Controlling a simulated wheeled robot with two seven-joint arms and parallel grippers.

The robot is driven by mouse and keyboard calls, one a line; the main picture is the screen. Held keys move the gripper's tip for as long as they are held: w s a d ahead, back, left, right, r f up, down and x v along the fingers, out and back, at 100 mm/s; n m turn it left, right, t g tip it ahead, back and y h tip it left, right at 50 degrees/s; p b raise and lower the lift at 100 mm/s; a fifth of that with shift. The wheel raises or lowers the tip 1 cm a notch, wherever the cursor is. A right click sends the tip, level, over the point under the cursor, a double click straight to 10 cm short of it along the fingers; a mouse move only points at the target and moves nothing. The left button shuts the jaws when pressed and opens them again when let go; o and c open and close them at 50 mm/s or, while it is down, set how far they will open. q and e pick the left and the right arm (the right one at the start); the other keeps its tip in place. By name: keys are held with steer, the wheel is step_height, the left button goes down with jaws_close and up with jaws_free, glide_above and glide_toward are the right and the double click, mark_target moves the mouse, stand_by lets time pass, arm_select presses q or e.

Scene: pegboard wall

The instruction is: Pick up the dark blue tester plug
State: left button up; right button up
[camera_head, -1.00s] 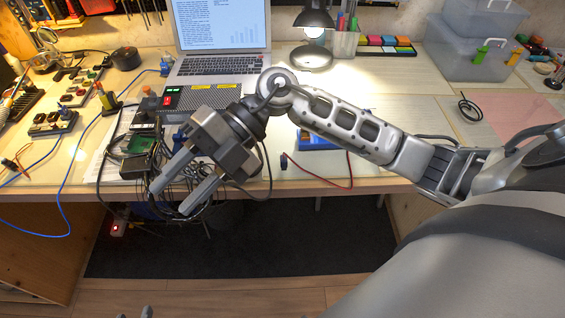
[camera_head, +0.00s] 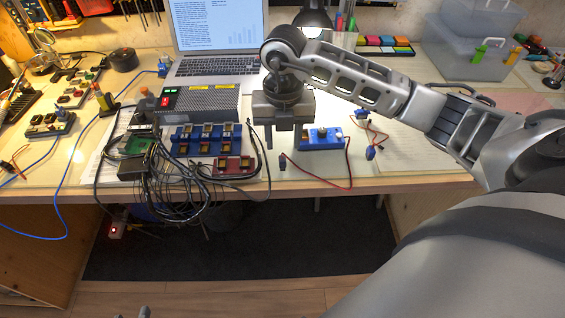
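A small dark plug (camera_head: 283,162), apparently dark blue, lies near the table's front edge, at the left end of a red lead. The lead curves to the right of a blue tester box (camera_head: 322,140). A brighter blue plug (camera_head: 370,153) lies further right on a red wire. My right gripper (camera_head: 284,146) points down just above and behind the dark plug. Its two fingers are apart, with nothing seen between them. They partly cover the tester's left side. A small grey tip of what looks like my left gripper (camera_head: 146,312) shows at the bottom edge; its state is unclear.
Left of the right gripper are a blue rack of modules (camera_head: 205,145), a red module (camera_head: 232,166) and tangled black cables (camera_head: 175,190). A laptop (camera_head: 215,65) and lamp (camera_head: 312,18) stand behind. The table is fairly clear at the right.

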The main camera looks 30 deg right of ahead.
mark_target(283, 158)
steer(key=shift+s+a+f, duration=0.1)
steer(key=shift+a+f, duration=0.05)
steer(key=shift+f, duration=2.8)
jaws_close()
